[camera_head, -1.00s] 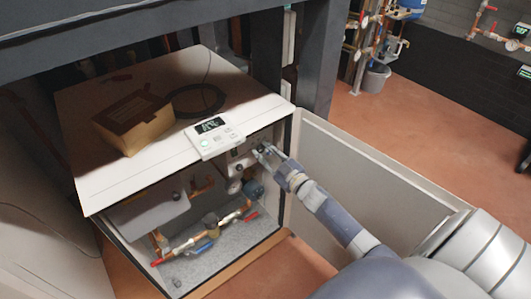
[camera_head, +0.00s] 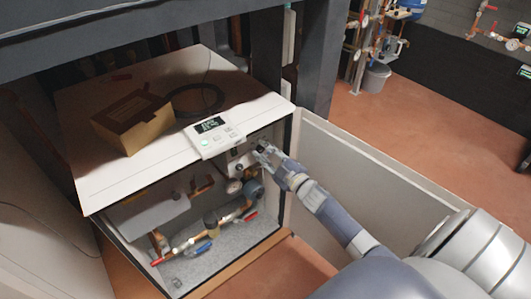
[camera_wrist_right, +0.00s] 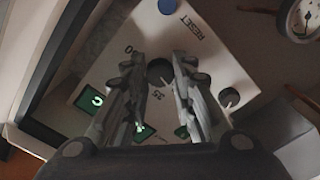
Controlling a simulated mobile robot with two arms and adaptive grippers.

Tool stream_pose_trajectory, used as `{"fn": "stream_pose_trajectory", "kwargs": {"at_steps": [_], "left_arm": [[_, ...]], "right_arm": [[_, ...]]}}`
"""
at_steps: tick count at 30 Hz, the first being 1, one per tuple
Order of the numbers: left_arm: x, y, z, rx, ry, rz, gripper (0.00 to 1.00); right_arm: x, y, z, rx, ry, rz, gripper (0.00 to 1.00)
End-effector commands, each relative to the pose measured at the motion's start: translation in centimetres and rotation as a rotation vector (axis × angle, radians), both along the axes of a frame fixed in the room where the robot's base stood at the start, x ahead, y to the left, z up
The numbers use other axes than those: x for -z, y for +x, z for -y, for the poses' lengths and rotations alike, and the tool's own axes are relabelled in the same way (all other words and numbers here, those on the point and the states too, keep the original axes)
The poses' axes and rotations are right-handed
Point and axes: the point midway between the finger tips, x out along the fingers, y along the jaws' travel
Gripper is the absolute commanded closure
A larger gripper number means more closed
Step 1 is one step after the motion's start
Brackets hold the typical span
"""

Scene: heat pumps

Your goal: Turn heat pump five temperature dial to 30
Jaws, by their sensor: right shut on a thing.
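The open heat pump (camera_head: 135,170) has a white control panel inside its upper right corner. In the right wrist view the panel (camera_wrist_right: 215,65) carries a round black dial (camera_wrist_right: 158,70), with "35" printed below it and another number, hard to read, at its upper left. My right gripper (camera_head: 262,150) is at this panel. In the wrist view its two fingers (camera_wrist_right: 158,78) stand on either side of the dial, shut on it. The fingers hide part of the panel, and the dial's pointer is not clear. My left gripper is not in view.
A second black knob (camera_wrist_right: 227,98), a blue RESET button (camera_wrist_right: 170,6) and green displays (camera_wrist_right: 88,98) are close to the fingers. A gauge (camera_wrist_right: 303,18) is at the upper right. The open door (camera_head: 350,180) stands right of the cabinet; a cardboard box (camera_head: 135,122) sits on top.

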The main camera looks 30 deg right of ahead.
Motion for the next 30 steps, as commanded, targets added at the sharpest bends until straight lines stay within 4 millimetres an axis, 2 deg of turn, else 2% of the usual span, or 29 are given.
{"fn": "stream_pose_trajectory", "kwargs": {"at_steps": [3,4,6,16,20,23,30], "left_arm": [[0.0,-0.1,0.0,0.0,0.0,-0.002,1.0],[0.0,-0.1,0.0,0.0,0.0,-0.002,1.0],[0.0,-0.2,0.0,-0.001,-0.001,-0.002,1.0],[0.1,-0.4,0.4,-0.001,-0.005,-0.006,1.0],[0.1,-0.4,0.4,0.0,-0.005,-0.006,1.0],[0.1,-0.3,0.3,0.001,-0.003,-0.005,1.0],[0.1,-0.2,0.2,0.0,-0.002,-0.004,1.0]], "right_arm": [[0.0,0.0,-0.1,-0.002,-0.002,0.001,1.0],[0.0,0.0,-0.1,-0.002,-0.002,0.001,0.71],[0.0,0.0,-0.1,-0.002,-0.001,0.001,0.56],[0.0,0.0,0.0,-0.001,0.0,-0.001,0.55],[0.1,-0.7,0.0,-0.001,0.0,-0.001,0.55],[0.2,-2.1,0.1,-0.001,0.001,-0.003,0.55],[0.2,-6.9,0.5,-0.001,0.0,-0.004,0.55]]}}
